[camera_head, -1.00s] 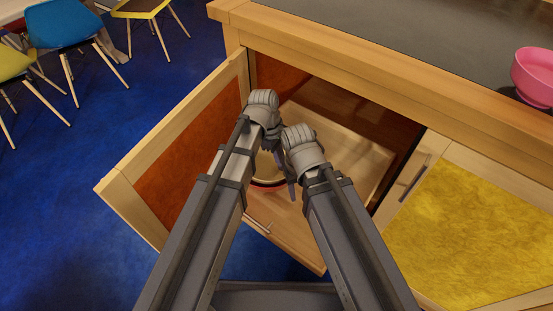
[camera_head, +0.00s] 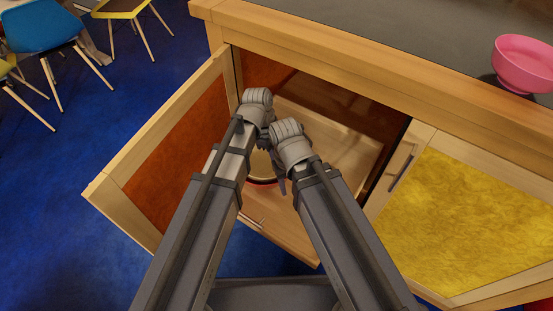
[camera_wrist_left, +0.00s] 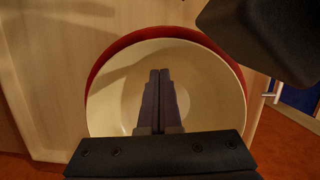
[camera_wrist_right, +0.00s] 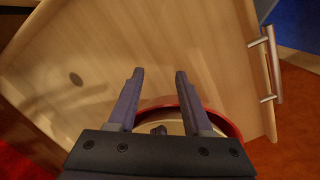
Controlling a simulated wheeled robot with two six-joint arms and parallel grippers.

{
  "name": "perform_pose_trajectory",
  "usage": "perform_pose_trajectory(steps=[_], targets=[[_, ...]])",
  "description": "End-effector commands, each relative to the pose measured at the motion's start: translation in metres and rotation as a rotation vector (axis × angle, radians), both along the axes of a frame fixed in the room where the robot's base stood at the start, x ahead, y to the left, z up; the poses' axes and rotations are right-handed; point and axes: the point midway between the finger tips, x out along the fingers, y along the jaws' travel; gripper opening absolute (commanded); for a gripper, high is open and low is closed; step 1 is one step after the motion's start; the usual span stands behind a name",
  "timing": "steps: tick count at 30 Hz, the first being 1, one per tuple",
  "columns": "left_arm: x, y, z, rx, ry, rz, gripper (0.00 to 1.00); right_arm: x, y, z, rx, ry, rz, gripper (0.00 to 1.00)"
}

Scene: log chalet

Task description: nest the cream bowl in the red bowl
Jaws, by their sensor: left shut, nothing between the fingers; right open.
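The cream bowl (camera_wrist_left: 115,95) lies inside the red bowl (camera_wrist_left: 107,62) in the left wrist view, with red showing around its far and right sides. I cannot tell if it is fully seated. In the head view the cream bowl (camera_head: 260,166) and the red rim (camera_head: 262,184) are mostly hidden by my arms. My left gripper (camera_wrist_left: 159,72) is shut and empty over the cream bowl. My right gripper (camera_wrist_right: 159,74) is open and empty, near the red bowl's rim (camera_wrist_right: 158,106), with part of the cream bowl (camera_wrist_right: 174,127) visible between and below its fingers.
The bowls stand on a pale wooden surface (camera_head: 325,135) at the open cabinet, with a handle (camera_head: 250,222) at its near edge. An open door (camera_head: 165,150) stands at left. A pink bowl (camera_head: 524,65) sits on the dark counter (camera_head: 400,35). My two grippers are close together.

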Motion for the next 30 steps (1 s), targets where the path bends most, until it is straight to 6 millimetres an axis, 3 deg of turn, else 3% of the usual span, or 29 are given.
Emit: perform_pose_trajectory(steps=[18, 29, 30], targets=[[0.008, 0.014, 0.071, -0.001, 0.001, 0.001, 0.0, 0.0, 0.0, 0.071, 0.0, 0.0, 0.0, 0.5], [0.009, 0.016, 0.072, -0.001, 0.001, 0.0, 0.0, 0.0, 0.0, 0.072, 0.0, 0.0, 0.0, 0.5], [0.009, 0.016, 0.072, -0.001, 0.001, 0.0, 0.04, 0.0, 0.0, 0.072, 0.0, 0.0, 0.0, 0.5]])
